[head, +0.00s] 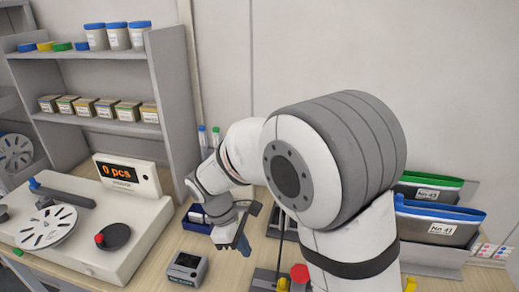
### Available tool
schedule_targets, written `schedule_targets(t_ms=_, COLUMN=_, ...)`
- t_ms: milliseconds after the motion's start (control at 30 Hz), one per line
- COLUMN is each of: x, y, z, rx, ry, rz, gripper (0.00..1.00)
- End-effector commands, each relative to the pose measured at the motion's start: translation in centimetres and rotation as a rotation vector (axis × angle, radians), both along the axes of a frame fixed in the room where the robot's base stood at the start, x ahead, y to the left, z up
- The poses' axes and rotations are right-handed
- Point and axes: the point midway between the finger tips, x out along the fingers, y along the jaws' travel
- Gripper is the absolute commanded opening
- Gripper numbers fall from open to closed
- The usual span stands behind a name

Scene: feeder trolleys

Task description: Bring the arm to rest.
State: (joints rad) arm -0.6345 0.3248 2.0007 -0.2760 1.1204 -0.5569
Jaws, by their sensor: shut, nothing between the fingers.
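My arm stands in the middle and right of the head view, with a large joint close to the camera. It bends left and down to my gripper (242,243), which hangs above the wooden table. The fingers are small and dark here. They look shut, with nothing seen between them. A small grey device with a dark display (187,268) sits on the table just left of and below the gripper. My arm hides part of the table behind it.
A counting machine (140,235) with reel and "0 pcs" display (127,175) stands left. Grey shelves (172,85) hold jars and small boxes behind. Bins with blue (440,212) and green-edged (430,181) pouches stand right. A red button (299,273) is near the front.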

Motion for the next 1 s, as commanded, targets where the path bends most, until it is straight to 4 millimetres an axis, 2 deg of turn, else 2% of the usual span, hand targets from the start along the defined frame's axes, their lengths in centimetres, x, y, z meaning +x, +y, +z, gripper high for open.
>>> schedule_targets(t_ms=133, x=-0.1, y=-1.7, z=1.4, rx=0.031, ry=-0.034, rz=-0.077, gripper=0.0)
schedule_targets(t_ms=267, x=-0.8, y=-5.3, z=4.1, rx=0.098, ry=-0.111, rz=-0.257, gripper=0.0)
schedule_targets(t_ms=500, x=-4.2, y=-12.4, z=8.6, rx=0.242, ry=-0.286, rz=-0.663, gripper=0.0)
schedule_targets(t_ms=700, x=-8.0, y=-16.8, z=10.7, rx=0.354, ry=-0.431, rz=-0.99, gripper=0.0)
schedule_targets(t_ms=900, x=-10.8, y=-19.1, z=11.3, rx=0.431, ry=-0.534, rz=-1.213, gripper=0.0)
schedule_targets(t_ms=1000, x=-11.4, y=-19.7, z=11.4, rx=0.451, ry=-0.562, rz=-1.269, gripper=0.0)
